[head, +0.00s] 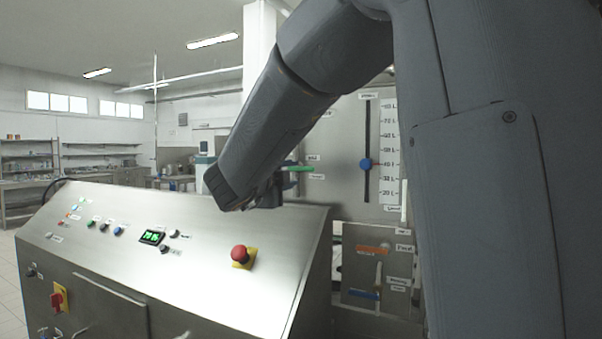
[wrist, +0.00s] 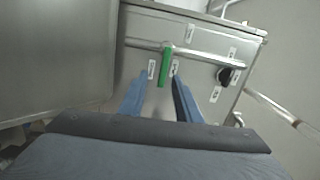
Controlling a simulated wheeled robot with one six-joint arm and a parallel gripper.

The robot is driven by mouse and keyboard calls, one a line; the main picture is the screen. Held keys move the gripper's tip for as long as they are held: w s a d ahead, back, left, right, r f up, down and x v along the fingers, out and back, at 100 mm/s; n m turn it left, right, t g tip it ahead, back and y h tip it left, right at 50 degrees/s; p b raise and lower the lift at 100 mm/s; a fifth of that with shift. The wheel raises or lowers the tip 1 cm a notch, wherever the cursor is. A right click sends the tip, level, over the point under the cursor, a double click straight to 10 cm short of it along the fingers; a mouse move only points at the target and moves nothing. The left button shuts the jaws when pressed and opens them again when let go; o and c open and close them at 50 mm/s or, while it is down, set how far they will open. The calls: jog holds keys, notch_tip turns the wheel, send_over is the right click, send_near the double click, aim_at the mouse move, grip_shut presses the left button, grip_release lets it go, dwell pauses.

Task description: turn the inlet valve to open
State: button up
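A green valve handle (wrist: 165,66) sits on a horizontal pipe on a steel panel (wrist: 200,90) in the wrist view, pointing down the picture across the pipe. The green handle also shows in the head view (head: 301,168), just right of my wrist. Small labels stand on both sides of it, too small to read. My gripper (wrist: 159,79) is open, its two blue fingers apart. The handle's near end lies in line with the gap between the fingertips; I cannot tell whether they touch it. In the head view my arm hides most of the gripper.
A black knob (wrist: 226,75) sits right of the handle, and a rail (wrist: 285,112) runs further right. A steel control console (head: 180,255) with a red emergency button (head: 240,254) stands left of my arm. A blue-handled lever (head: 363,295) is low on the machine.

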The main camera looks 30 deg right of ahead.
aim_at(306, 169)
jog(key=shift+m+g+h, duration=0.4)
jog(key=shift+m+g, duration=0.1)
jog(key=shift+m, duration=0.2)
jog(key=x, duration=0.2)
jog(key=p+x, duration=0.1)
jog(key=x, duration=0.1)
jog(key=s+p+x, duration=0.1)
jog(key=x, duration=0.2)
jog(key=shift+w+d+r, duration=0.1)
jog(key=shift+d+r, duration=0.3)
jog(key=shift+w+d, duration=0.4)
jog(key=shift+d, duration=0.05)
grip_shut()
